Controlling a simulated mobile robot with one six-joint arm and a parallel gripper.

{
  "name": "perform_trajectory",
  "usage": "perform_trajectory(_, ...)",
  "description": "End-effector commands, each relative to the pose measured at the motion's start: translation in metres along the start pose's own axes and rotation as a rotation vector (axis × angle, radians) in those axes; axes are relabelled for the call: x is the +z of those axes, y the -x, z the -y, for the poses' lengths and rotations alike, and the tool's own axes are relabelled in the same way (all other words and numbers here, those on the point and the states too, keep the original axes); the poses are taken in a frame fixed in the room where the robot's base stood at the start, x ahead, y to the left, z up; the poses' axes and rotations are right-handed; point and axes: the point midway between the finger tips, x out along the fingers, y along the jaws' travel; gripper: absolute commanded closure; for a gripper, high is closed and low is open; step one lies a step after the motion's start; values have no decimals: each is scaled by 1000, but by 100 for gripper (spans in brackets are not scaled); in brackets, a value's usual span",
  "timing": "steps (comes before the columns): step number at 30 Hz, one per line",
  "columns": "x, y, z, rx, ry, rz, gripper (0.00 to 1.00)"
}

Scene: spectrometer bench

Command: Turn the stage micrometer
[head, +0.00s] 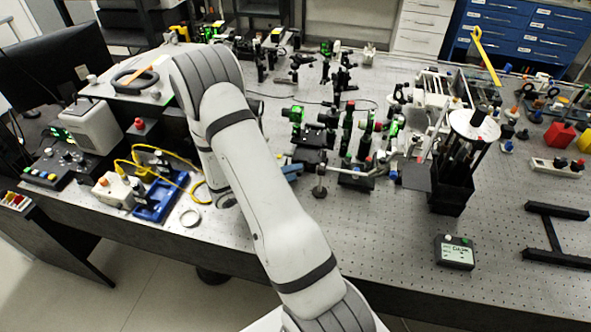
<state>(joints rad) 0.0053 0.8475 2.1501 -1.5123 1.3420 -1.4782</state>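I cannot pick out the stage micrometer with certainty. A black stage-like block (309,157) sits on the perforated bench just right of my arm, among green-lit optics. A small blue-grey part (292,170) shows at its lower left, partly covered by my arm; I cannot tell what it is. My arm rises from the bottom of the head view and bends at the upper left. My gripper is hidden behind the arm, so its opening and any contact are not visible.
Posts and mounts (365,140) crowd the bench right of my arm. A black holder (453,180) with a white disc on top stands farther right. A small display box (454,252) lies near the front edge. A blue tray (158,200) and yellow cable (185,160) are at left.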

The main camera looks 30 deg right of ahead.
Motion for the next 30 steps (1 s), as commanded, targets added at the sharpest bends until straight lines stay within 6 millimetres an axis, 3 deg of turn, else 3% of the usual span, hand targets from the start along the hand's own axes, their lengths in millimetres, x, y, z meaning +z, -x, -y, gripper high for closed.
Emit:
perform_trajectory(4, 0, -12, 1, 0, -1, -1, 61)
perform_trajectory(13, 0, -15, 0, 0, -2, 0, 61)
perform_trajectory(27, 0, -14, 0, 1, -1, 1, 100)
perform_trajectory(30, 0, -20, 1, 1, -2, -1, 100)
